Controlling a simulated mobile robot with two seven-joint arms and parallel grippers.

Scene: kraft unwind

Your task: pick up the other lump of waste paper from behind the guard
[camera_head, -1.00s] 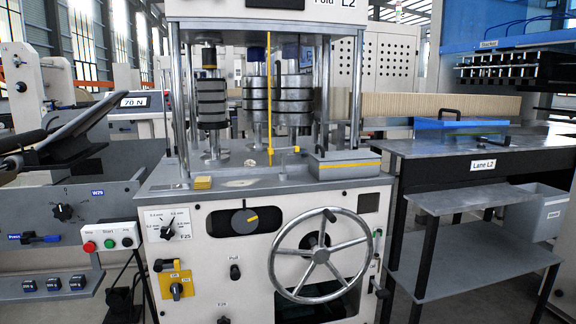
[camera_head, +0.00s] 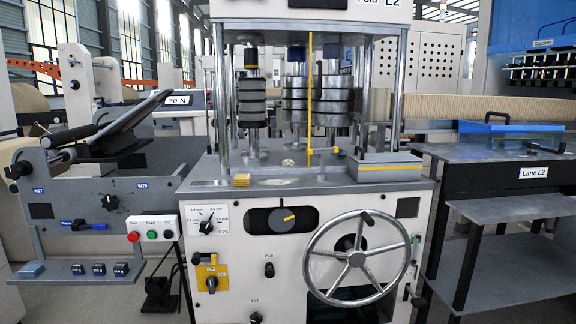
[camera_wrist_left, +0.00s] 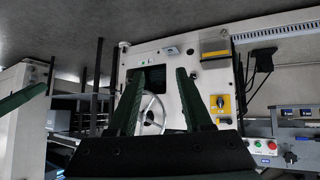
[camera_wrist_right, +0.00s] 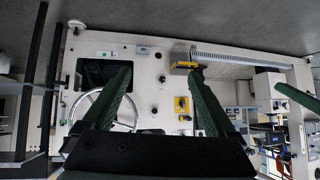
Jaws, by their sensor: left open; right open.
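A small pale lump (camera_head: 288,162), which looks like waste paper, lies on the grey bed of the machine (camera_head: 330,178), behind a thin yellow upright bar (camera_head: 310,95) and near the roller posts. I cannot clearly make out a guard panel; the yellow bar may be its edge. My left gripper (camera_wrist_left: 158,95) is open and empty in the left wrist view, its dark green fingers apart before the machine front. My right gripper (camera_wrist_right: 160,90) is open and empty in the right wrist view, also facing the machine front. Neither gripper shows in the head view.
A handwheel (camera_head: 356,260) sticks out of the machine front. A yellow block (camera_head: 242,180) sits on the bed's front left edge. A start/stop box (camera_head: 154,229) stands at the left. The Lane L2 table (camera_head: 470,160) is at the right.

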